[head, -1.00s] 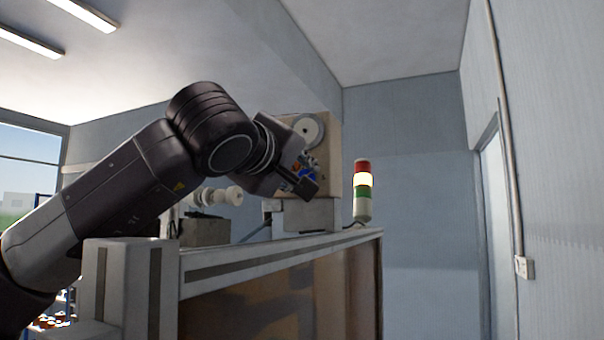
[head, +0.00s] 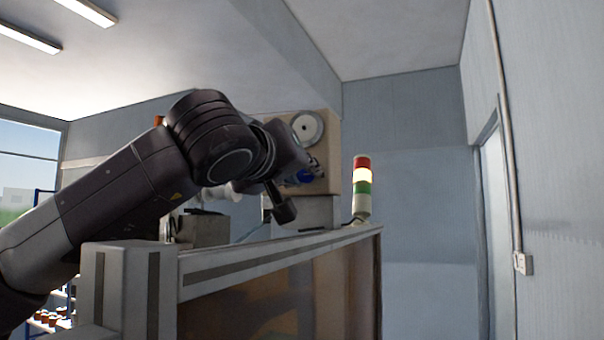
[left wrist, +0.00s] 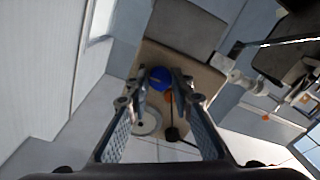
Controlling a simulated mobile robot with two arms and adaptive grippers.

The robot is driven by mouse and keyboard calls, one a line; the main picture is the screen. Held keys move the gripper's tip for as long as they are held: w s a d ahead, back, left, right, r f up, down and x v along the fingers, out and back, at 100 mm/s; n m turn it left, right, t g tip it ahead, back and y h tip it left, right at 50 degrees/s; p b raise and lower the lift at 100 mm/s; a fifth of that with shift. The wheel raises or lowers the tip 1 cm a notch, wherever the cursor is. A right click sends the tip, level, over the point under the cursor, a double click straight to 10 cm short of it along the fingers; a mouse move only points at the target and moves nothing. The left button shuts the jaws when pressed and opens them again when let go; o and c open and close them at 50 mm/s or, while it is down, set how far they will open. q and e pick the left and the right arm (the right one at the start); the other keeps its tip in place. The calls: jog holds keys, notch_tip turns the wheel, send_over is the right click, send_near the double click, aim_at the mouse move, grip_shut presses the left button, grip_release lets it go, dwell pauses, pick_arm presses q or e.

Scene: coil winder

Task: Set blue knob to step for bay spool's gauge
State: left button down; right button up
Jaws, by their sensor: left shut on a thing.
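The blue knob (head: 306,174) sits on the front of the tan winder panel (head: 331,150), partly hidden by my left wrist in the head view. In the left wrist view the blue knob (left wrist: 158,78) lies between the fingertips of my left gripper (left wrist: 160,74). The left gripper is shut on it. In the head view the left gripper (head: 302,171) is mostly hidden against the panel. The knob's pointer and step marks are too small to read. My right gripper is not in view.
A pale round disc (head: 307,128) is above the knob on the panel. An orange part (left wrist: 168,97) is close beside the knob. A lit signal tower (head: 362,190) stands right of the winder. The bench frame (head: 270,260) runs below my left arm.

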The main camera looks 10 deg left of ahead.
pick_arm(q)
jog(key=shift+w+d+f, duration=0.1)
jog(key=shift+f, duration=0.25)
jog(key=c, duration=2.1)
grip_release()
jog(key=o, duration=0.4)
jog(key=shift+r, duration=0.25)
jog(key=shift+s, duration=0.2)
jog(key=s, duration=0.4)
jog(key=s+a, duration=0.1)
jog(key=s, duration=0.6)
jog(key=shift+s+a, duration=0.3)
jog(key=shift+s, duration=0.1)
